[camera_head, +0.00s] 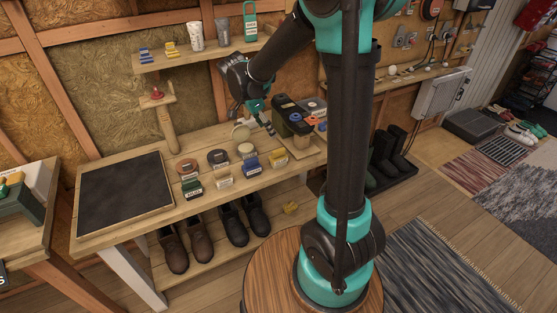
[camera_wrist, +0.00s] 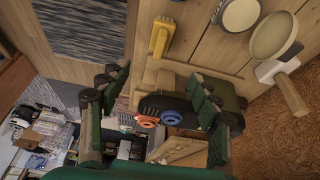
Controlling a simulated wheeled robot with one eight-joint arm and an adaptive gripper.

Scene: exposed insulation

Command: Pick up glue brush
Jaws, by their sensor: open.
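No object is clearly marked as the glue brush. A yellow brush-like piece (camera_wrist: 160,36) also shows near the top of the wrist view. My gripper (camera_head: 258,113) is above the back right of the bench, close to a dark green machine (camera_head: 292,118). In the wrist view my gripper (camera_wrist: 158,88) has its two fingers wide apart, with nothing held between them. The yellow piece is beyond the fingers.
Blue (camera_wrist: 170,117) and orange (camera_wrist: 147,121) rings lie on the machine. Several round tins (camera_head: 218,158) stand mid-bench. A cream disc (camera_head: 240,132) is near the wall. A dark mat (camera_head: 125,195) covers the left end. A shelf (camera_head: 190,58) hangs above; shoes (camera_head: 200,240) stand below.

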